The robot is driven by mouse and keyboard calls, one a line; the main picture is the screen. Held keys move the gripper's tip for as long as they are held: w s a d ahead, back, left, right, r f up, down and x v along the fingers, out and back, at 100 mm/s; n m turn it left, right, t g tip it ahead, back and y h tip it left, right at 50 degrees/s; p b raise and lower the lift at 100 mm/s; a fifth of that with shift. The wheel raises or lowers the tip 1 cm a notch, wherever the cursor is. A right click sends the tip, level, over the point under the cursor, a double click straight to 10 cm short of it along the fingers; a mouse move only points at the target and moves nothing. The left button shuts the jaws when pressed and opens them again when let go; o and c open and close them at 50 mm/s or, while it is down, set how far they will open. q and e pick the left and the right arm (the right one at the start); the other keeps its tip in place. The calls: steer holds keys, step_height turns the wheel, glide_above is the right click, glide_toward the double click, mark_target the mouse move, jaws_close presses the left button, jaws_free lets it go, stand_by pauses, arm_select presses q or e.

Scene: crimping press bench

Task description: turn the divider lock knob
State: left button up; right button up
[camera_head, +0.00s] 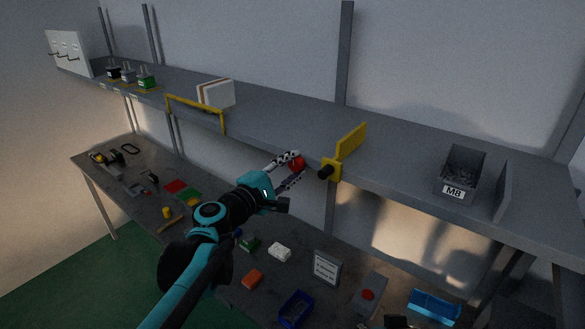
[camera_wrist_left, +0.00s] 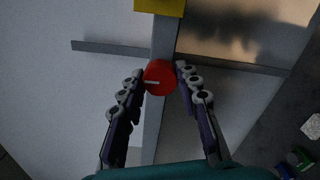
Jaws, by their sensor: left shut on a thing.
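A red round knob (camera_head: 298,163) with a white line on its face shows at the shelf's front edge. In the left wrist view the knob (camera_wrist_left: 160,78) sits between both fingertips, its white line nearly level. My left gripper (camera_head: 294,169) is shut on this knob, one finger on each side. A yellow divider (camera_head: 350,141) stands on the shelf just right of it, with a yellow bracket and a black stub (camera_head: 325,172) at the edge. I cannot tell how the red knob joins the stub. My right gripper is not in view.
The grey shelf (camera_head: 400,160) holds a grey bin marked M8 (camera_head: 454,191), a white box (camera_head: 217,94) and a yellow frame (camera_head: 195,107). On the bench below lie a blue tray (camera_head: 296,309), a sign (camera_head: 327,268) and a box with a red button (camera_head: 369,293).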

arm_select(q)
steer(key=shift+n, duration=1.6)
steer(key=o, duration=1.1)
steer(key=shift+a, duration=0.1)
steer(key=v, duration=1.2)
